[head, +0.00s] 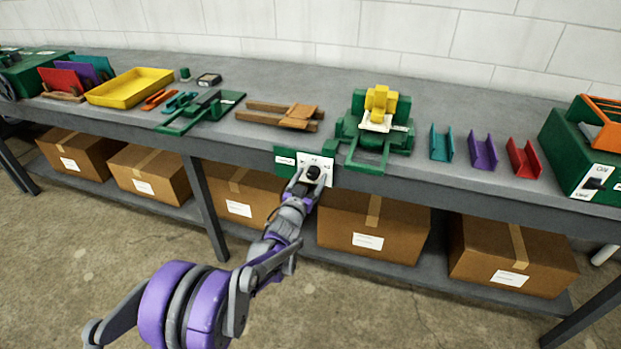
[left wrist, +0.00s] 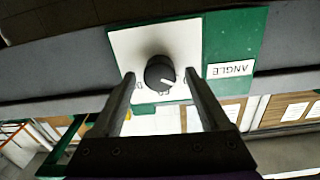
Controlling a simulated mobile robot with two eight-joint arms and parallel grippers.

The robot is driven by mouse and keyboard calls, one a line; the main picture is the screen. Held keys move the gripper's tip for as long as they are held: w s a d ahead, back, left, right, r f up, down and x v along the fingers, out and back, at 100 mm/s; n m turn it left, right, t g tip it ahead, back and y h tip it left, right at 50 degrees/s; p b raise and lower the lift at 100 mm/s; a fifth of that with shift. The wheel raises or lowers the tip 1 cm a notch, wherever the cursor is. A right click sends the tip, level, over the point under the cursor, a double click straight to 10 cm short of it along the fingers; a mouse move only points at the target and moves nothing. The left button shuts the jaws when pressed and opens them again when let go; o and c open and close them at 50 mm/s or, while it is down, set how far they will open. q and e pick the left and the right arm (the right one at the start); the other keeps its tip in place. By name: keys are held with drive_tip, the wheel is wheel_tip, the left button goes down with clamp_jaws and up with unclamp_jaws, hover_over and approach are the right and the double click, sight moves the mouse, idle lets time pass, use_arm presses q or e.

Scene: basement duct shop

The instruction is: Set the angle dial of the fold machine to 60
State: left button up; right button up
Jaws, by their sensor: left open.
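The green and yellow fold machine (head: 376,128) stands on the bench. Its angle dial (head: 313,172) is a black round knob on a white plate on a green panel at the bench's front edge. In the left wrist view the dial (left wrist: 160,73) has a white pointer mark toward the lower right of the picture; the scale figures are partly hidden and hard to read. A label (left wrist: 230,69) says ANGLE. My left gripper (head: 309,181) is open before the dial. In the left wrist view its fingers (left wrist: 160,80) lie either side of the knob, with gaps visible. My right gripper is out of view.
Several cardboard boxes (head: 360,228) stand on the lower shelf. Teal, purple and red channels (head: 483,150) lie right of the fold machine, and a green switch box (head: 575,160) stands at far right. A wooden jig (head: 262,113) and yellow tray (head: 130,86) are left.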

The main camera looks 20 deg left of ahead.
use_arm(q)
clamp_jaws()
idle(0.3)
drive_tip(key=shift+m, duration=0.3)
drive_tip(key=m, duration=0.5)
drive_tip(key=shift+d+m, duration=0.1)
drive_tip(key=shift+m, duration=0.2)
drive_tip(key=m+p, duration=0.1)
drive_tip(key=m, duration=0.4)
drive_tip(key=shift+m, duration=0.4)
